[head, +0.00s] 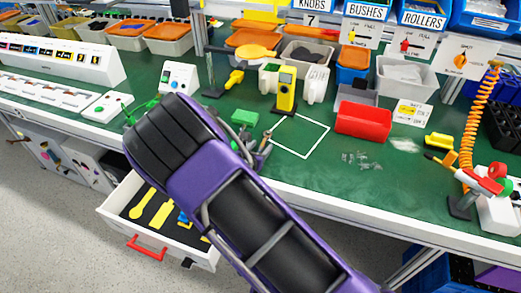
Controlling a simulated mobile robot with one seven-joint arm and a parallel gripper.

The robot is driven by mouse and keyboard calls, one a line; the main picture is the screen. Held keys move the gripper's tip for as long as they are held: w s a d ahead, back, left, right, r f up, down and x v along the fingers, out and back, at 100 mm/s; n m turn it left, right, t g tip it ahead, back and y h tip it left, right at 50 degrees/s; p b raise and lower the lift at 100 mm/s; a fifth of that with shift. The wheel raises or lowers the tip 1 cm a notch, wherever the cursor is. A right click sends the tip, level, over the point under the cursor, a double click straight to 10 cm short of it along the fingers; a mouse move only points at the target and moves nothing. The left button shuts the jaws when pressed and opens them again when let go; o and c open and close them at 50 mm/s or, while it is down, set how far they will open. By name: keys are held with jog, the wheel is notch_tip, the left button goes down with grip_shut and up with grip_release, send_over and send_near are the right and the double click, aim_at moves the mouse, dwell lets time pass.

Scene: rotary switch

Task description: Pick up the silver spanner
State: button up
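I cannot pick out a silver spanner for certain. A small grey metallic piece (267,136) shows on the green bench top just right of my purple and black arm, partly hidden by it; I cannot tell what it is. An open white drawer (112,208) below the bench holds yellow tools (160,215) and a small blue item (183,218) on a dark liner. My arm covers the right part of the drawer and the bench edge.
On the green bench are a yellow handheld device (285,90), a red bin (363,121), a green block (244,118) and a white outlined square. An orange coiled hose (470,120) hangs at the right. Bins line the back. Grey floor lies left of the drawer.

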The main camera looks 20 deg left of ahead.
grip_shut()
jog(key=shift+r, duration=0.1)
